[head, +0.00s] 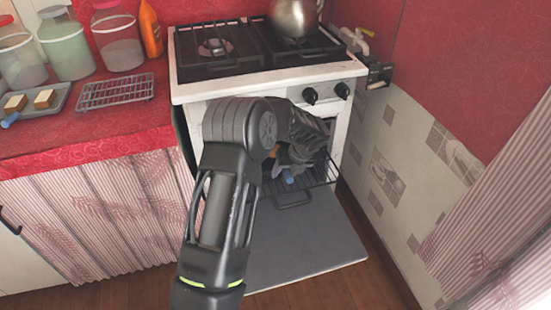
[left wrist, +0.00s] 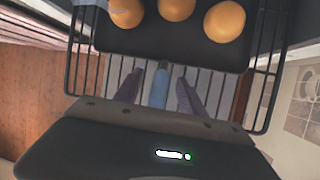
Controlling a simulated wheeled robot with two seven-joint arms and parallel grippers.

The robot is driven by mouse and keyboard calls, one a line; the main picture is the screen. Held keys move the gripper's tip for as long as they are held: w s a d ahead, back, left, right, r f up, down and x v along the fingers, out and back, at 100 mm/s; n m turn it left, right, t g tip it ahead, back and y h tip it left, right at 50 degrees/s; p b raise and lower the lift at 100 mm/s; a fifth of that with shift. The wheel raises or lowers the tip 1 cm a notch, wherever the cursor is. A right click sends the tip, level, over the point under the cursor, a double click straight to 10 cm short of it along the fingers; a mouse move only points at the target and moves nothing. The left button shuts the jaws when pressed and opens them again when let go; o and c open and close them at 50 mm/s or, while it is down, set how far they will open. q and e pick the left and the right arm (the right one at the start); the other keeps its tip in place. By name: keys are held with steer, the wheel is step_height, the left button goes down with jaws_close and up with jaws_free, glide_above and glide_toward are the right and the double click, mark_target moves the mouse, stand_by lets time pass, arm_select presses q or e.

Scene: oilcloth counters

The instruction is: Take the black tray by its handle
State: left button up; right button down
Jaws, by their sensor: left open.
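The black tray (left wrist: 175,50) carries round orange-yellow pieces (left wrist: 166,11) and lies on a wire rack (left wrist: 87,65) in the left wrist view. Its blue handle (left wrist: 158,88) points toward my left gripper (left wrist: 157,92). The two fingers stand open on either side of the handle, with gaps showing. In the head view, my left gripper (head: 293,165) is at the oven opening, and a bit of the blue handle (head: 288,178) shows by it. The arm hides the rest of the tray there. My right gripper is out of view.
The open oven door (head: 310,240) lies flat below the pulled-out rack (head: 297,203). A kettle (head: 294,17) stands on the stove. The left counter holds jars (head: 66,45), a cooling rack (head: 115,90) and a grey tray (head: 55,97) with blocks. A tiled wall (head: 395,175) is close on the right.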

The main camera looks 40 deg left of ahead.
arm_select(q)
steer(key=shift+r, duration=0.1)
steer(key=shift+c, duration=0.5)
jaws_close()
stand_by(1.2)
